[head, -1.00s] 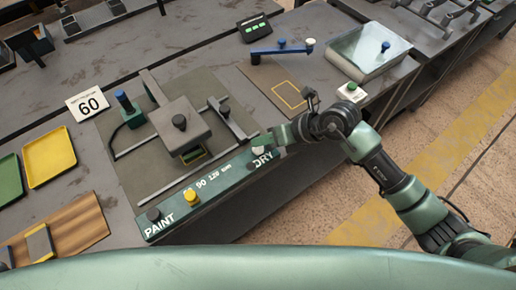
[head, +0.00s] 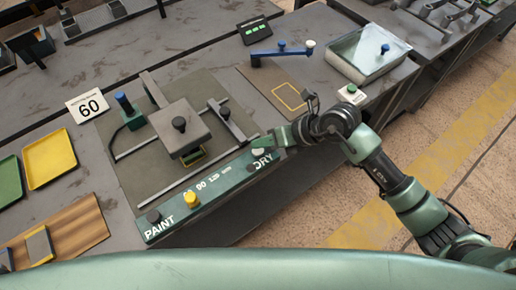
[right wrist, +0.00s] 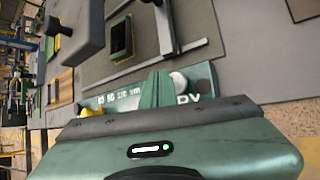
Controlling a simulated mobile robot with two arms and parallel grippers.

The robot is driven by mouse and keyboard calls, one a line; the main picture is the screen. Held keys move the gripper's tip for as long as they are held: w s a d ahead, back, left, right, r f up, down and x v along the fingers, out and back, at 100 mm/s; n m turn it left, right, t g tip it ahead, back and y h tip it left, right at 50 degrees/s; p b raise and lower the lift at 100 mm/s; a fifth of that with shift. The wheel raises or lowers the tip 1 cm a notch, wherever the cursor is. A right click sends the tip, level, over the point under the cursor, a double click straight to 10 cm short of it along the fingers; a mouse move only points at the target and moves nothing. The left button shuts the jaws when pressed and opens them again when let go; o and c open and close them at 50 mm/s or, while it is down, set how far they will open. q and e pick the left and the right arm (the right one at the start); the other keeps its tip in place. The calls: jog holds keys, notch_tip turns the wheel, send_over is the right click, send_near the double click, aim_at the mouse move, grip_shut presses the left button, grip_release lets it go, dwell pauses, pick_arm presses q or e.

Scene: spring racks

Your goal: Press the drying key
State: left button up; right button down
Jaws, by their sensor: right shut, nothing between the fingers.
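The green key panel (head: 215,181) runs along the front edge of the bench, with white letters PAINT at its left end and DRY at its right. The pale drying key (head: 258,152) sits by the word DRY; it also shows in the right wrist view (right wrist: 179,82). My right gripper (head: 259,142) is shut and empty, with its fingertips right at this key. In the right wrist view the shut fingers (right wrist: 156,90) stand just left of the key; I cannot tell whether they touch it. My left gripper is not in view.
A yellow key (head: 191,199) and a dark key (head: 153,216) sit further left on the panel. Behind it stands a grey press block (head: 180,125) with a black knob. A clear-lidded box (head: 345,66) and a green button (head: 351,88) are at the right.

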aim_at(262, 152)
dwell(0.8)
jog(key=shift+f+b, duration=0.3)
jog(key=shift+f, duration=0.1)
jog(key=shift+f+b, duration=0.45)
jog(key=shift+f, duration=0.2)
dwell(0.6)
jog(key=shift+r, duration=0.1)
jog(key=shift+r+p, duration=0.9)
jog(key=shift+r, duration=0.05)
jog(key=shift+r, duration=0.1)
notch_tip(262, 152, up, 5)
jog(key=p, duration=0.4)
dwell(0.3)
